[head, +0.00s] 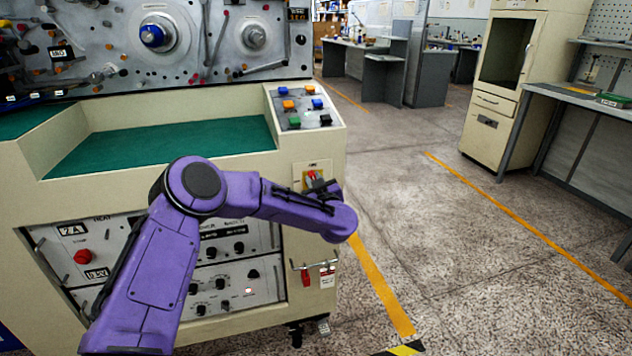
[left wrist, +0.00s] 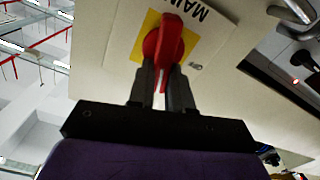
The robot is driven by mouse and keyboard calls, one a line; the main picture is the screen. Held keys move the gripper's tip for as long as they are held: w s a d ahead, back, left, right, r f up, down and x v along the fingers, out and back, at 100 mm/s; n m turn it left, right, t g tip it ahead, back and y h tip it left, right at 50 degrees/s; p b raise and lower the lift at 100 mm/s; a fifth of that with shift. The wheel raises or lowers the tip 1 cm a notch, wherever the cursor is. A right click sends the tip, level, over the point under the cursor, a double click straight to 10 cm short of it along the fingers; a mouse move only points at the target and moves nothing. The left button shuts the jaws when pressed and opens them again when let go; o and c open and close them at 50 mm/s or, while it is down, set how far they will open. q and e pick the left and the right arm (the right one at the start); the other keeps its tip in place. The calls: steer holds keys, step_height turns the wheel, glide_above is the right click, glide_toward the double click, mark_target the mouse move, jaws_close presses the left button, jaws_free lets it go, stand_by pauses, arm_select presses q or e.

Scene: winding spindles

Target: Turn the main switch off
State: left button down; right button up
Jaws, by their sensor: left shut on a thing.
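The main switch is a red rotary handle (left wrist: 168,40) on a yellow square plate (left wrist: 146,46), mounted on a cream panel with a label partly reading "MAIN". In the head view the red handle (head: 312,176) shows at the right front of the machine, partly hidden by my left gripper. My left gripper (left wrist: 166,78) has its two dark fingers shut on the red handle, one on each side. In the head view the left gripper (head: 318,188) is at the switch, its fingers mostly hidden by my purple wrist. My right gripper is not in view.
A sloped box of coloured push buttons (head: 303,107) stands above the switch. Red and white tags (head: 316,274) hang below it. A control panel with knobs (head: 225,285) lies behind my left arm. The floor (head: 440,230) to the right is clear.

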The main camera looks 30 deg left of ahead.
arm_select(q)
steer(key=n, duration=0.3)
steer(key=shift+s+a+f+n+b, duration=0.2)
steer(key=shift+f+n+b, duration=0.05)
steer(key=shift+n+b, duration=0.1)
steer(key=n, duration=0.1)
steer(key=n+b, duration=0.1)
steer(key=n, duration=0.1)
steer(key=shift+s+a+f+n, duration=0.15)
steer(key=shift+s+f+n, duration=0.1)
steer(key=shift+n, duration=0.1)
steer(key=n+b, duration=0.1)
steer(key=n, duration=0.1)
steer(key=n+b, duration=0.2)
steer(key=shift+a+f, duration=0.1)
steer(key=shift+f, duration=0.3)
steer(key=shift+s+f+n+b, duration=0.15)
steer(key=shift+n+b, duration=0.8)
steer(key=shift+n, duration=0.65)
steer(key=c, duration=1)
jaws_free()
steer(key=shift+c, duration=0.2)
steer(key=v, duration=1)
steer(key=shift+d, duration=0.2)
